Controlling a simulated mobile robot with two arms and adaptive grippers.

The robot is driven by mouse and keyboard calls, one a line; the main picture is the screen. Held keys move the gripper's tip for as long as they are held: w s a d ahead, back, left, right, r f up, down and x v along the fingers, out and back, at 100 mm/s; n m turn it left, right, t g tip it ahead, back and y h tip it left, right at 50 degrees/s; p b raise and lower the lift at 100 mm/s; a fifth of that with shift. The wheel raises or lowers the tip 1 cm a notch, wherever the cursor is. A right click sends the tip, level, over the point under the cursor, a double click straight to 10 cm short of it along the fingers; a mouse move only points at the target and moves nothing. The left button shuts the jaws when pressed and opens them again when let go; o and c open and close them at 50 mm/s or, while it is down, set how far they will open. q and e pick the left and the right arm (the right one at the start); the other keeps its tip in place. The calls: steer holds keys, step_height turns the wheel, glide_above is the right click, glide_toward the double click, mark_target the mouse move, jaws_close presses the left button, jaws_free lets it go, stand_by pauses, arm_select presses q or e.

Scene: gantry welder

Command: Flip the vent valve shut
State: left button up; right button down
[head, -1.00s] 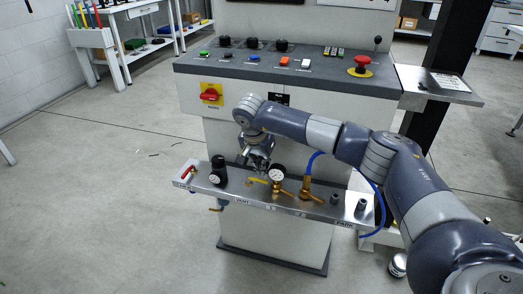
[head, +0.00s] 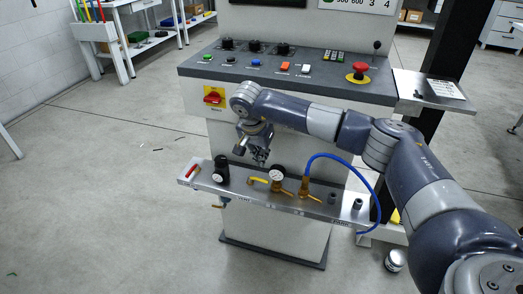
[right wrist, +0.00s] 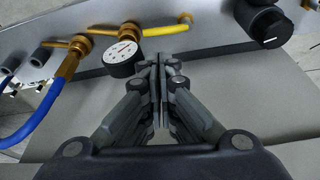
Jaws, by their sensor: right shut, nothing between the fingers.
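The vent valve's yellow lever (head: 259,180) lies roughly along the metal shelf, pointing left from a brass fitting (head: 276,184) with a round gauge (head: 277,174). In the right wrist view the yellow lever (right wrist: 166,31) lies just beyond my fingertips, beside the gauge (right wrist: 122,57). My right gripper (head: 261,160) is shut and empty, just above and behind the lever in the head view. Its closed fingertips also show in the right wrist view (right wrist: 159,62), apparently apart from the lever. My left gripper is not in view.
A black regulator (head: 220,170) stands left of the lever, and a red handle (head: 193,171) is at the shelf's left end. A brass fitting with a blue hose (head: 345,160) is to the right. The control console (head: 330,85) rises behind the shelf.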

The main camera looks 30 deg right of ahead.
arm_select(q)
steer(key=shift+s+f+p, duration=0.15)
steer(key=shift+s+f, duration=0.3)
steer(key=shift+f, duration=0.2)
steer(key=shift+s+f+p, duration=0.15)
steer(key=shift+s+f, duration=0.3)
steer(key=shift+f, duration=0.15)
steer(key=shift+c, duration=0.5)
